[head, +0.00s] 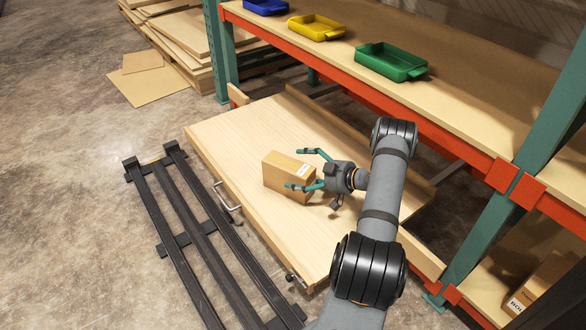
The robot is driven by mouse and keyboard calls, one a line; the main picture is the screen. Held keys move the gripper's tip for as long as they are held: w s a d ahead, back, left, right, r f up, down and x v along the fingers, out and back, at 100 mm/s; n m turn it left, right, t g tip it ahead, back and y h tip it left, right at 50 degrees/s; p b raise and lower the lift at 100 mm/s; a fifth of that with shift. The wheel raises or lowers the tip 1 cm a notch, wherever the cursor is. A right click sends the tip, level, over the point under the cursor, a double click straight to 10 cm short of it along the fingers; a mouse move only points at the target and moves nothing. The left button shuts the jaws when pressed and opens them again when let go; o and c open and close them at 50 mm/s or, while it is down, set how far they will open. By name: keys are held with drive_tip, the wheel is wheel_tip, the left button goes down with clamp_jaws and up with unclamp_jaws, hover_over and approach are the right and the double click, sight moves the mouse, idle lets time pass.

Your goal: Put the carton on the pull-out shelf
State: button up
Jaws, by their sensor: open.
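I cannot tell whether the fingers touch the carton.
Above the shelf, an orange-beamed rack deck holds a green tray (391,61), a yellow tray (316,27) and a blue tray (266,6). A black rail frame (187,225) lies in front of the shelf. Boards on pallets (185,40) stand at the back left.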

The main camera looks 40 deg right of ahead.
sight(313, 174)
drive_tip(key=p+v, duration=0.2)
drive_tip(key=v, duration=0.5)
drive_tip(key=shift+s+d+r+p, duration=0.1)
drive_tip(key=shift+s+r+p, duration=0.15)
drive_tip(key=shift+s+p, duration=0.15)
drive_tip(key=shift+c, duration=0.3)
idle(0.5)
